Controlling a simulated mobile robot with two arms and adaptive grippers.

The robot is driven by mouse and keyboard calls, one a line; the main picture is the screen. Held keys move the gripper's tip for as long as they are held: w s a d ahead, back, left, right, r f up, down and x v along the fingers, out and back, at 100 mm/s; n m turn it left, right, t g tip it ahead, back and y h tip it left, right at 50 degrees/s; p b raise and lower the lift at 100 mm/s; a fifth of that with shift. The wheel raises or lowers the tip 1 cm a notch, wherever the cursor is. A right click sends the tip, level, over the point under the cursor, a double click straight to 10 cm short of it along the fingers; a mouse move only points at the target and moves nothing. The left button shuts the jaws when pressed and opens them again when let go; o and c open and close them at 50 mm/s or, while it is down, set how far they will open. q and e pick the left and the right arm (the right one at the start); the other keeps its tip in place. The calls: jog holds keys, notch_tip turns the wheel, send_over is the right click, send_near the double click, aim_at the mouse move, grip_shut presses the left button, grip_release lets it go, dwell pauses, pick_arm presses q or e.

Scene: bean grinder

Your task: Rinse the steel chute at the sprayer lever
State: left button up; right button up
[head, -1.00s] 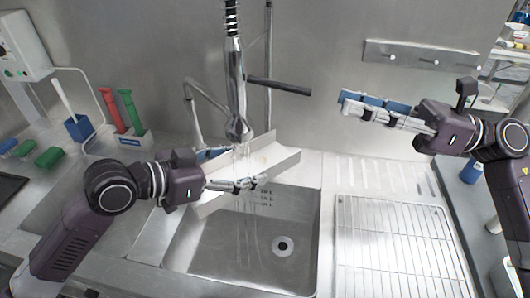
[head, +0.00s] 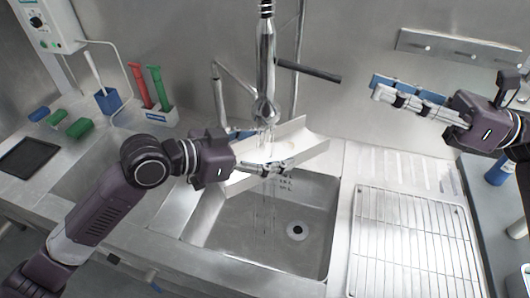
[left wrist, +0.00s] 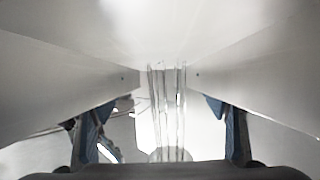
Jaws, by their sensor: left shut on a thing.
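The steel chute (head: 303,143) is a pale open trough held tilted over the sink, under the sprayer. My left gripper (head: 280,168) is shut on its near side wall. In the left wrist view the chute (left wrist: 60,85) fills most of the picture, and clear water streams run down the middle between the blue-padded fingers. The sprayer (head: 266,90) hangs above the chute with thin streams falling from its head. Its dark lever (head: 310,72) sticks out to the right. My right gripper (head: 385,92) is away to the right, near the wall; its finger gap is unclear.
The sink basin (head: 225,235) with a round drain (head: 296,230) lies below. A wire rack (head: 410,240) is to its right. Red and green tools stand in a holder (head: 160,116) at left, beside a blue cup (head: 108,100). A hook rail (head: 460,50) is on the wall.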

dwell(0.4)
jog(key=shift+r, duration=0.25)
jog(key=shift+r+p, duration=0.25)
jog(key=shift+p, duration=0.25)
dwell(0.6)
jog(key=shift+r+p, duration=0.4)
jog(key=shift+r, duration=0.05)
dwell(0.4)
